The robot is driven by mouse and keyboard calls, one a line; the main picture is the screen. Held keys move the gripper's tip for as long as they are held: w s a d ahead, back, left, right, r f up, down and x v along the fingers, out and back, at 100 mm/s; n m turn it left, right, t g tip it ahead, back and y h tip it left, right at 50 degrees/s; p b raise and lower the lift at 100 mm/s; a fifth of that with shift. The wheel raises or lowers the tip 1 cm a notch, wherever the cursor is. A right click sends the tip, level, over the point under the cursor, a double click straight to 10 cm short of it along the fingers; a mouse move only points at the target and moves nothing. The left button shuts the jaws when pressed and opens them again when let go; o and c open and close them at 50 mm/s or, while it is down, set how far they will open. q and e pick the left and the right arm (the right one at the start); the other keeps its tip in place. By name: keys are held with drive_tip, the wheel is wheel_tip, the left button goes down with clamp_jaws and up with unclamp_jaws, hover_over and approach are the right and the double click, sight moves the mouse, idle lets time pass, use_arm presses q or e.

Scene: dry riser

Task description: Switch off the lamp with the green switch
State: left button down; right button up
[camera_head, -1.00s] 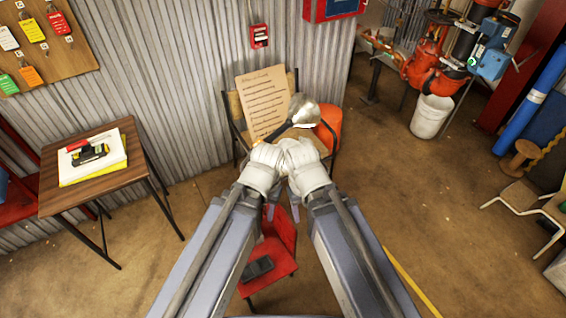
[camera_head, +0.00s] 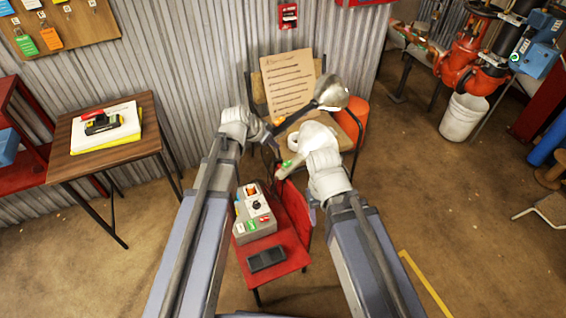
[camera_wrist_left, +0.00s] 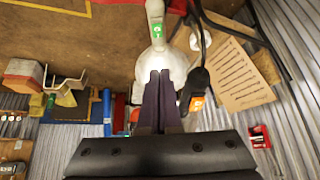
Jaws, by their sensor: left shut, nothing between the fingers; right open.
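The lamp with the green switch (camera_head: 287,163) is pale, with a round white head. In the head view it is partly hidden behind my right wrist. The left wrist view shows its green switch (camera_wrist_left: 157,30) on the handle, with the head behind my left fingertips. My left gripper (camera_head: 270,142) is shut and empty, left of this lamp; whether it touches is unclear. My right gripper (camera_head: 300,176) is open beside the lamp, its fingers mostly hidden. A dark lamp with an orange switch (camera_head: 279,121) and silver head (camera_head: 331,92) lies just beyond. I cannot tell whether either is lit.
A paper notice (camera_head: 288,82) stands on the chair behind the lamps. A wooden table (camera_head: 75,160) stands left.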

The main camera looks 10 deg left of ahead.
use_arm(q)
drive_tip(key=shift+f, duration=0.1)
drive_tip(key=b, duration=0.9)
hover_over(287, 163)
drive_tip(key=s+a, duration=0.1)
wheel_tip(287, 163, down, 8)
drive_tip(key=shift+s+f, duration=0.15)
drive_tip(key=f+b, duration=0.2)
drive_tip(key=f, duration=0.1)
drive_tip(key=shift+s+a+b, duration=0.1)
drive_tip(key=shift+s+b, duration=0.1)
drive_tip(key=shift+b, duration=0.1)
drive_tip(key=shift+f+b, duration=0.35)
drive_tip(key=shift+f, duration=0.05)
